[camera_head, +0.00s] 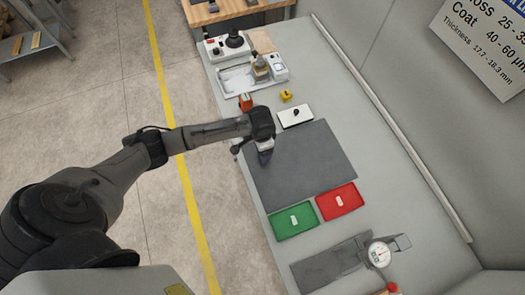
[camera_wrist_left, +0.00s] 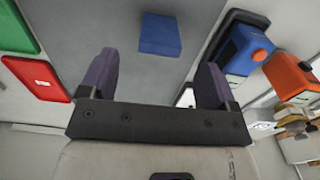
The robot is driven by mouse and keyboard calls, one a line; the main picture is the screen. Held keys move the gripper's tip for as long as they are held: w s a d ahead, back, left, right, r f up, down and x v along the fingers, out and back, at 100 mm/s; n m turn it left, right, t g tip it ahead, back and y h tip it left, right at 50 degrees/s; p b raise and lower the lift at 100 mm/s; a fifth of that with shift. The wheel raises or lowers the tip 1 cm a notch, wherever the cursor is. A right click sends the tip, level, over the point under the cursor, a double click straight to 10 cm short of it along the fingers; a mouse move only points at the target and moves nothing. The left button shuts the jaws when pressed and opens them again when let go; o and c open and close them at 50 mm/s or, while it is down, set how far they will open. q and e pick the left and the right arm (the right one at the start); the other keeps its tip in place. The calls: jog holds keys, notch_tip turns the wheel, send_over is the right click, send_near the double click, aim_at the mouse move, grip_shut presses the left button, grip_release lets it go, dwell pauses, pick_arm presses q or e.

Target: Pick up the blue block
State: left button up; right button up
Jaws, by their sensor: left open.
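The blue block (camera_wrist_left: 160,35) lies on the dark grey mat (camera_wrist_left: 135,75), seen in the left wrist view near the top middle. In the head view I cannot make the block out; my left arm covers that part of the bench. My left gripper (camera_wrist_left: 155,75) is open, with its two purple fingers apart and nothing between them. The block shows beyond the fingertips, between their lines, apart from both. In the head view my left gripper (camera_head: 265,154) is over the left edge of the mat (camera_head: 310,160). My right gripper is not in view.
A green tray (camera_head: 283,231) and a red tray (camera_head: 350,191) stand by the mat's near end, close to a dial gauge (camera_head: 379,254). A blue device (camera_wrist_left: 238,48) and an orange device (camera_wrist_left: 290,74) stand at the wrist view's right. Much of the mat is clear.

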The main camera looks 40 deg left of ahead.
pick_arm(q)
jog(key=shift+w+f, duration=0.2)
jog(key=shift+f, duration=2.8)
jog(key=shift+c, duration=0.5)
jog(key=c, duration=0.9)
